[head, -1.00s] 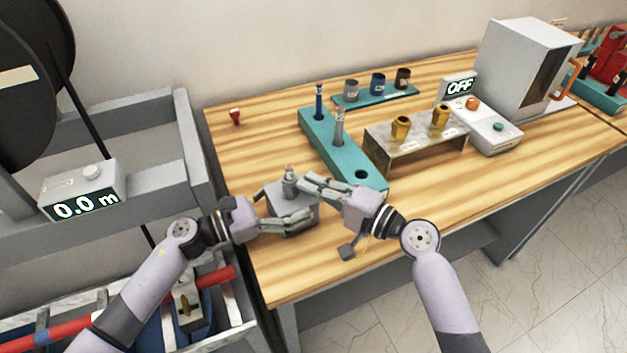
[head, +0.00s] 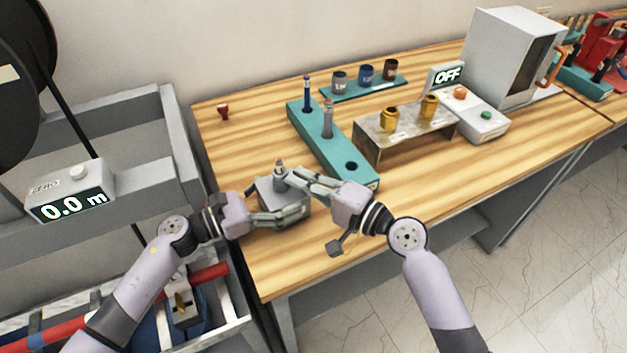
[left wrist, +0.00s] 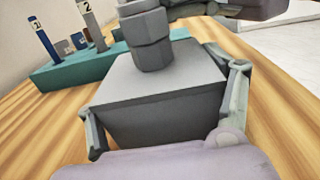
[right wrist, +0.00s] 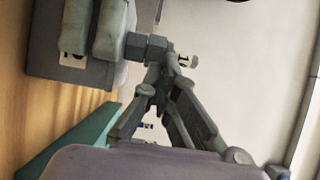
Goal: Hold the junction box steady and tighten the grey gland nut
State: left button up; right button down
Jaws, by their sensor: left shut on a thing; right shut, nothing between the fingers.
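The grey junction box (head: 268,191) stands near the front left edge of the wooden table. Its grey gland nut (left wrist: 150,40) sticks up from the top face; in the right wrist view the nut (right wrist: 148,47) shows side-on. My left gripper (head: 283,214) is shut on the box, with one finger along each side in the left wrist view (left wrist: 165,115). My right gripper (head: 287,177) is shut and empty, its fingertips right beside the gland nut. Whether they touch it I cannot tell.
A teal rack (head: 330,152) with a blue and a grey tool stands just behind the box. A metal stand (head: 395,138) with two brass fittings is to the right. A red object (head: 224,111) lies at the back left. The front of the table is clear.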

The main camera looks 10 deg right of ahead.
jog(key=s+d, duration=0.5)
jog(key=d, duration=0.5)
jog(key=s+a+f+m+h, duration=0.1)
jog(key=s+f+m+t+h, duration=0.1)
jog(key=f+h, duration=0.1)
jog(key=s+a+f+m+h, duration=0.1)
jog(key=f, duration=0.1)
jog(key=shift+s+a+f+t+h, duration=0.2)
jog(key=shift+a+f+t+h, duration=0.1)
jog(key=shift+t, duration=0.1)
jog(key=s+a+r+m+t+h, duration=0.2)
jog(key=s+r+t+h, duration=0.1)
jog(key=s+r, duration=0.1)
jog(key=w+a, duration=0.7)
jog(key=w, duration=0.3)
jog(key=shift+w+y, duration=0.25)
jog(key=shift+y, duration=0.05)
